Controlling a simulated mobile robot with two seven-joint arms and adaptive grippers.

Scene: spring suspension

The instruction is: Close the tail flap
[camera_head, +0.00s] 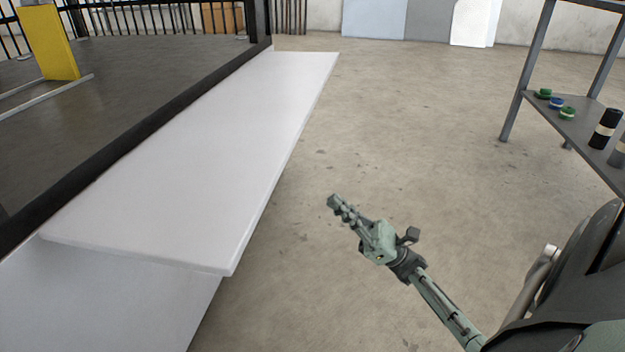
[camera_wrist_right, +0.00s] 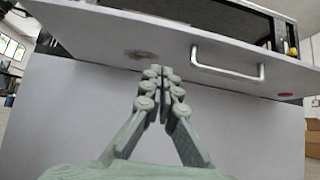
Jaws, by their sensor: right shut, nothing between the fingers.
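The tail flap (camera_head: 215,130) is a long pale grey panel. In the head view it juts out level from a dark-framed bed and looks folded down. In the right wrist view the flap (camera_wrist_right: 105,38) crosses the upper part, with a metal bar handle (camera_wrist_right: 228,68) on its face. My right gripper (camera_head: 334,201) is shut and empty, right of the flap's outer edge in the head view. In the right wrist view its fingertips (camera_wrist_right: 160,70) overlap the flap's lower edge, left of the handle; I cannot tell if they touch. My left gripper is out of view.
A pale vertical panel (camera_head: 110,300) lies below the flap. The concrete floor (camera_head: 410,130) between flap and shelf is clear. A yellow post (camera_head: 52,45) stands at the far left.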

